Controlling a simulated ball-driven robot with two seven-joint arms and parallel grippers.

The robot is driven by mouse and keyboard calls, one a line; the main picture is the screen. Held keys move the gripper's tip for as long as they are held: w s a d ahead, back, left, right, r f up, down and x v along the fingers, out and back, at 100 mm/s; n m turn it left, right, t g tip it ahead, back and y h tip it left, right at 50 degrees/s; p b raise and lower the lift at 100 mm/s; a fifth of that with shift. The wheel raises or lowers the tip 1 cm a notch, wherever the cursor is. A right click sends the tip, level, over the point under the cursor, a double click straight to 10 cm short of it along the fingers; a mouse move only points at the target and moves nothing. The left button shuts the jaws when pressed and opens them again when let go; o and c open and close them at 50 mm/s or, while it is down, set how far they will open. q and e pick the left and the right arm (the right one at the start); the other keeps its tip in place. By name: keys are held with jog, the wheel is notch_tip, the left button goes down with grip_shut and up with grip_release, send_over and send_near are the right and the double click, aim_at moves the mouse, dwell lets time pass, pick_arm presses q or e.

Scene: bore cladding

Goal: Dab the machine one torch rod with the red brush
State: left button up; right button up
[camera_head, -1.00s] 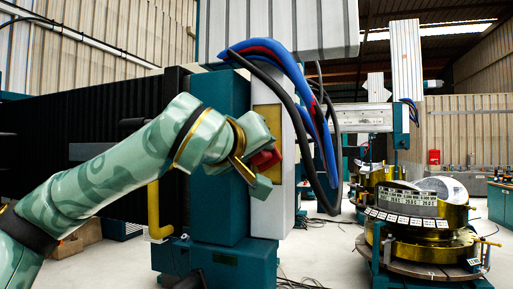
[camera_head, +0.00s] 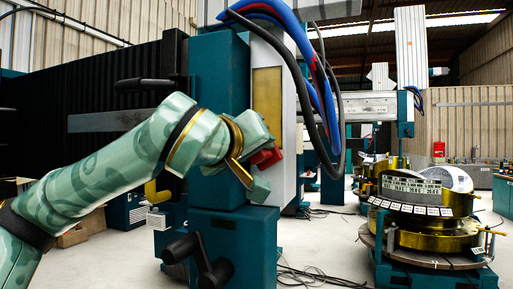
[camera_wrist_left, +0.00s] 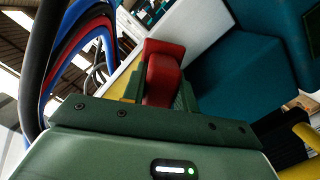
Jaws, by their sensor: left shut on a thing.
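My left gripper (camera_head: 258,160) is shut on the red brush (camera_head: 267,158). In the head view it is in front of the machine's teal column, and a gap to the column cannot be judged. In the left wrist view the red brush (camera_wrist_left: 163,72) sticks out between the green fingers of my left gripper (camera_wrist_left: 160,90). Only its red block-like part shows; bristles cannot be made out. I cannot pick out the torch rod of machine one with certainty in either view. My right gripper is not in view.
The teal column (camera_head: 220,100) has a yellow panel (camera_head: 267,100) and black handles (camera_head: 200,262) low down. Thick blue hoses (camera_head: 310,80) hang beside it. A round workpiece on a turntable (camera_head: 425,262) stands at the right. Floor between them is mostly clear, with cables.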

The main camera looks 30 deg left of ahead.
pick_arm(q)
jog(key=shift+f, duration=0.2)
jog(key=p+v, duration=0.1)
jog(key=v, duration=0.5)
jog(key=shift+d+f, duration=0.15)
jog(key=shift+f, duration=0.15)
jog(key=v, duration=0.3)
jog(key=shift+d+f, duration=0.1)
jog(key=shift+f, duration=0.1)
dwell(0.6)
